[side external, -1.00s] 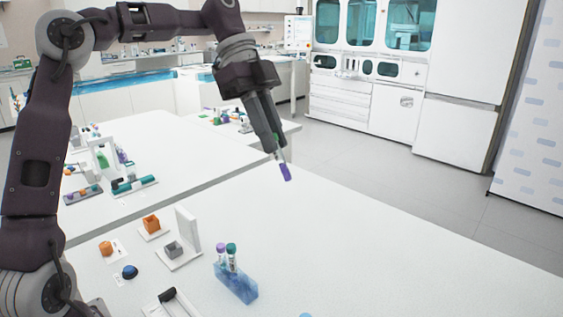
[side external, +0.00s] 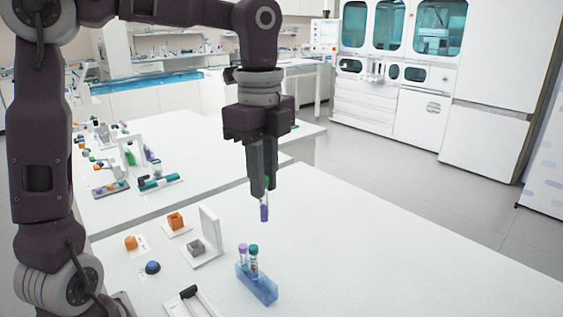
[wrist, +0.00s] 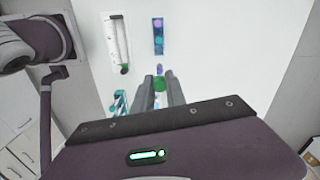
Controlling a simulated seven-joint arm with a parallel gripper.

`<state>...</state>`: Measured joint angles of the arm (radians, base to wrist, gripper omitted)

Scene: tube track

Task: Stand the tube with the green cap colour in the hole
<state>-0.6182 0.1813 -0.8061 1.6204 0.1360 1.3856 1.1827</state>
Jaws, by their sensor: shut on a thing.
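My gripper (side external: 263,190) points straight down and is shut on the tube with the green cap (wrist: 159,84). In the side view the tube's purple lower part (side external: 264,213) hangs below the fingertips, about upright, above the bare table. The translucent blue rack (side external: 262,290) stands lower and nearer the camera, apart from the held tube. Two tubes stand in it, one with a purple cap (side external: 243,248) and one with a teal cap (side external: 253,249). The rack also shows ahead of the fingers in the wrist view (wrist: 158,50). Its empty hole is not clear to me.
Left of the rack are a white track with a black knob (side external: 189,292), a white upright plate (side external: 210,230) with a grey block, an orange block (side external: 175,221) and a blue dome (side external: 153,267). The table right of the rack is clear.

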